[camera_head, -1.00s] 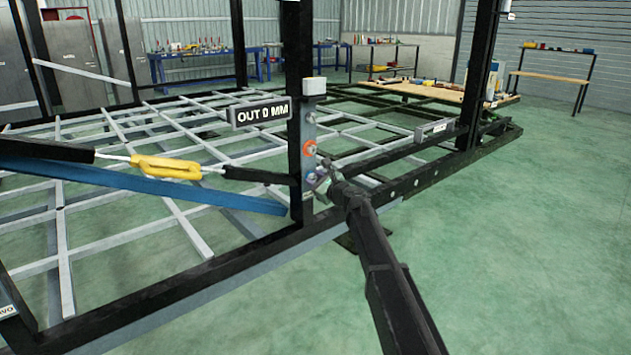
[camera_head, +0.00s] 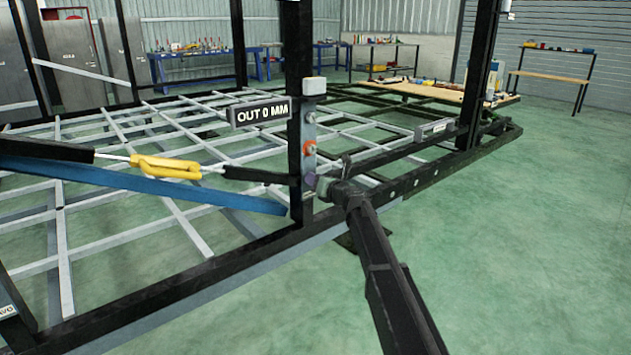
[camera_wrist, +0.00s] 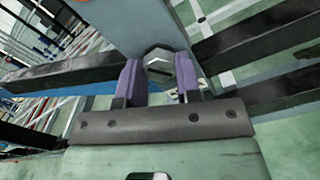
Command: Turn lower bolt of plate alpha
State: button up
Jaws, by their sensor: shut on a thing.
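The plate (camera_head: 309,122) is a grey strip on the dark upright post, below a pale block and beside a sign reading "OUT 0 MM". An orange-ringed upper bolt (camera_head: 309,148) shows on it. The lower bolt is mostly hidden by my gripper (camera_head: 317,183) in the head view. In the wrist view the lower bolt (camera_wrist: 158,62) is a grey hex head with a dark line across it. It sits between the two purple fingers of my gripper (camera_wrist: 158,76), which is shut on it.
A yellow-and-black tensioner (camera_head: 165,167) and a blue bar (camera_head: 130,184) reach the post from the left. A dark frame rail (camera_head: 400,190) runs along the near side. Green floor (camera_head: 520,240) is clear at the right.

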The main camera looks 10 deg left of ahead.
jog(key=shift+d+m, duration=0.1)
jog(key=shift+m, duration=0.5)
jog(key=o, duration=0.9)
jog(key=v, duration=1)
jog(key=shift+s+d+r, duration=0.1)
jog(key=shift+s+d, duration=0.15)
jog(key=shift+s, duration=0.05)
